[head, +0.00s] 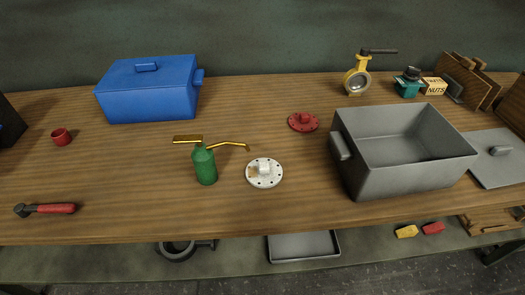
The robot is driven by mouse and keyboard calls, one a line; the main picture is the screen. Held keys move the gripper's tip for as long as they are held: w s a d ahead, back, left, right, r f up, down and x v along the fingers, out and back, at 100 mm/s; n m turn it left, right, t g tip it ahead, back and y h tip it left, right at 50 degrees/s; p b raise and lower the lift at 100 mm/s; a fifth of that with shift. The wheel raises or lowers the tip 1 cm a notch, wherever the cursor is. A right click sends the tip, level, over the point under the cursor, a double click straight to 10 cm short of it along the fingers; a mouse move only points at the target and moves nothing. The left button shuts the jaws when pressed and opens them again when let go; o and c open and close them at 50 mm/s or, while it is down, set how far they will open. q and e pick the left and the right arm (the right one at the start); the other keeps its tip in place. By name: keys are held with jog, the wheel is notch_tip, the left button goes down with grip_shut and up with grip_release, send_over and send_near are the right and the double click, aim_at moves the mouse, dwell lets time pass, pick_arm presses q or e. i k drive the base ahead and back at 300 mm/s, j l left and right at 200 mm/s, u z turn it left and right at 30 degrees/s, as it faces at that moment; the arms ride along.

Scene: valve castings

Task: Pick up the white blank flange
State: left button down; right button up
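The white blank flange (264,173) lies flat on the wooden bench, near the middle. It is a round disc with bolt holes around its rim and a raised block at its centre. A green oil can (205,167) with brass lever and spout stands just to its left, apart from it; the spout reaches toward the flange's upper left. A similar red flange (303,122) lies farther back and to the right. Neither of my grippers shows in the head view.
An open grey box (362,175) stands right of the flange, its grey lid (498,168) beside it. A closed blue box (148,90) is at back left. A red-handled tool (50,209) lies front left. A yellow valve (359,79) stands behind. The bench in front of the flange is clear.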

aim_at(261, 173)
jog(key=j+z, duration=0.2)
jog(key=z, duration=0.2)
jog(key=j+z, duration=0.2)
jog(key=z, duration=0.15)
jog(key=k+j+z, duration=0.15)
jog(key=z, duration=0.25)
